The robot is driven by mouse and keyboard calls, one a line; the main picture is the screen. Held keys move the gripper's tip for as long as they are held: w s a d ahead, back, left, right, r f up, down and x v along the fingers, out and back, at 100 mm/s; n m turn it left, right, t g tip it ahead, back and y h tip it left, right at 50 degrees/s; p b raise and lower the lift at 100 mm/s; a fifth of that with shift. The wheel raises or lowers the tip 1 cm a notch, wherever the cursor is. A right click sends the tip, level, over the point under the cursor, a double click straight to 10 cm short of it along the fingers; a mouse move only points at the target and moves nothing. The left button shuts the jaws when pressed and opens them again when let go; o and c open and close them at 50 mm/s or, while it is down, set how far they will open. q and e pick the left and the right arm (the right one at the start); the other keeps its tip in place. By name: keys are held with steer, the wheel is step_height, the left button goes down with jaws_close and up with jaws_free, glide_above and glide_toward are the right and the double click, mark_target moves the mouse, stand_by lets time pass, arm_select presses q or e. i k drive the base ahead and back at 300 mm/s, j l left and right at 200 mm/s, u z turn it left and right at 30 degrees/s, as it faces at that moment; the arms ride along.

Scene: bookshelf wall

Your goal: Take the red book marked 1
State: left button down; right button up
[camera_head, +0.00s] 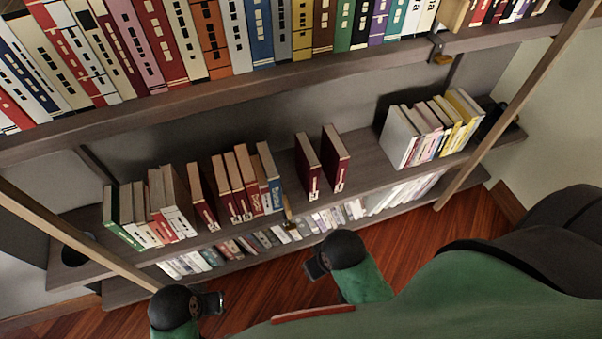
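Several dark red books stand on the middle shelf. Two of them, a left one (307,167) and a right one (336,159), stand apart from the rest with a gap on either side. More dark red books, such as one at the left (203,197) and one further right (228,188), stand in the left group. Small marks show low on their spines, but I cannot read which is 1. My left gripper (212,303) is low at the left, in front of the shelves and away from the books. My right gripper (315,266) is in front of and below the separate red books, apart from them. Finger openings are unclear.
The upper shelf (250,92) is packed with colourful books and overhangs the back. Pale and yellow books (432,128) fill the middle shelf's right end. A lower shelf holds more books (270,238). Slanted wooden posts (515,105) flank the shelves. The middle shelf is clear around the separate red books.

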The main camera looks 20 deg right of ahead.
mark_target(334, 156)
steer(key=k+l, duration=0.15)
steer(key=l, duration=0.2)
steer(key=k+l, duration=0.1)
steer(key=l, duration=0.25)
steer(key=k+l, duration=0.15)
steer(key=l, duration=0.2)
steer(key=k+l, duration=0.15)
steer(key=l, duration=0.2)
steer(key=k+l, duration=0.1)
steer(key=l, duration=0.25)
